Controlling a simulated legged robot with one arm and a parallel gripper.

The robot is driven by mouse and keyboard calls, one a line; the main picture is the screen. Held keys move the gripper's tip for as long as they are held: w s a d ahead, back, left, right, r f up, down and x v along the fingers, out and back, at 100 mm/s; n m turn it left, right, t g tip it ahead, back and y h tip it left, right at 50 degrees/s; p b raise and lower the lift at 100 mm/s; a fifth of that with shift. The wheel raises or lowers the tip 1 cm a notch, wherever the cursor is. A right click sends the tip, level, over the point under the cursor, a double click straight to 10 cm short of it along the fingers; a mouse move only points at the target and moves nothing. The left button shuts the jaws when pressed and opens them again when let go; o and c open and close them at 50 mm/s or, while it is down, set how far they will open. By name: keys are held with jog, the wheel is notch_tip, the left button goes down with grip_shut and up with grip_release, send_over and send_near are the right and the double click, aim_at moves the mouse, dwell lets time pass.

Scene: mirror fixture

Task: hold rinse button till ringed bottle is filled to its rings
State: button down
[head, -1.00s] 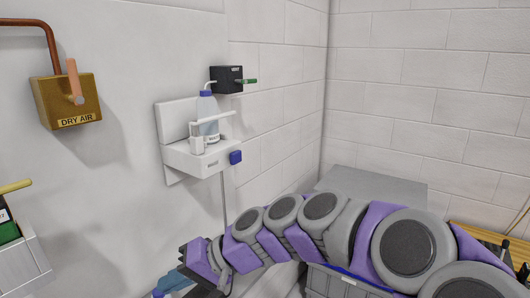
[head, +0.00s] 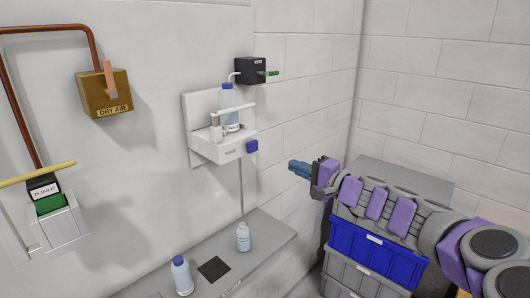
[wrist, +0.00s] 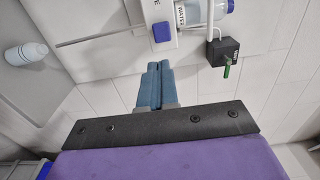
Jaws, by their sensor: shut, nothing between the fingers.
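A white wall dispenser (head: 218,148) has a blue square button (head: 252,146) on its right side; the button also shows in the wrist view (wrist: 163,32). A blue-capped bottle (head: 229,108) stands upright in the dispenser. My gripper (head: 300,169) is shut and empty, right of and below the button, with a visible gap. In the wrist view my gripper (wrist: 153,66) points toward the button. A blue-capped bottle (head: 181,276) and a pale-capped bottle (head: 243,238) stand on the grey shelf below. I cannot make out rings or fill levels clearly.
A black box (head: 251,71) with a green handle is above right of the dispenser. A brass dry-air box (head: 104,93) is at left. A dark square pad (head: 214,269) lies on the shelf (head: 269,238). Blue (head: 375,254) and grey crates stand below my arm.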

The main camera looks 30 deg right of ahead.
jog(key=p, duration=0.1)
send_near(255, 149)
jog(key=w, duration=0.1)
jog(key=x, duration=0.3)
jog(key=a+x, duration=0.1)
jog(key=x, duration=0.2)
jog(key=shift+s+r+p, duration=0.15)
jog(key=shift+s+p, duration=0.05)
jog(key=shift+p, duration=0.15)
jog(key=shift+w, duration=0.1)
jog(key=shift+d, duration=0.1)
jog(key=shift+d, duration=0.25)
jog(key=shift+w, duration=0.1)
